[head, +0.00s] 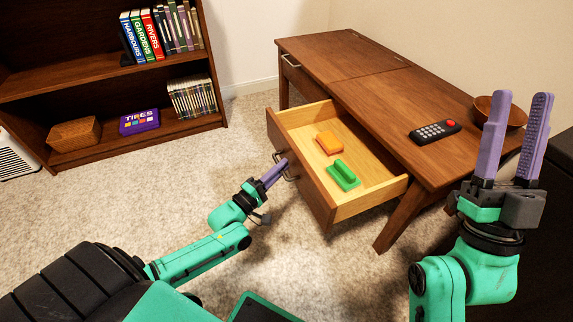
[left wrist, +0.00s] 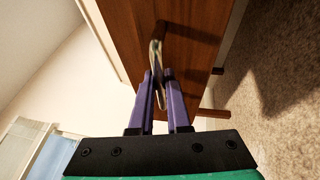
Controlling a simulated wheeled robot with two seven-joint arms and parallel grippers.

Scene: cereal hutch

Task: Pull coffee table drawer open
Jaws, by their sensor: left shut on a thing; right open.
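The brown wooden coffee table (head: 365,85) stands at the right in the head view. Its near drawer (head: 302,172) is pulled well out, and its light wood inside shows. An orange block (head: 328,142) and a green block (head: 343,175) lie in it. My left gripper (head: 275,170) is at the drawer front, shut on the metal drawer handle (head: 287,168). The left wrist view shows the handle (left wrist: 157,62) between the two purple fingers (left wrist: 160,88). My right gripper (head: 516,130) is open and empty, raised in front of the table's right end.
A black remote (head: 435,131) and a brown bowl (head: 497,110) are on the tabletop. A second, closed drawer (head: 300,77) is at the table's far end. A bookshelf (head: 110,85) stands at the left. The carpet (head: 195,180) left of the drawer is clear.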

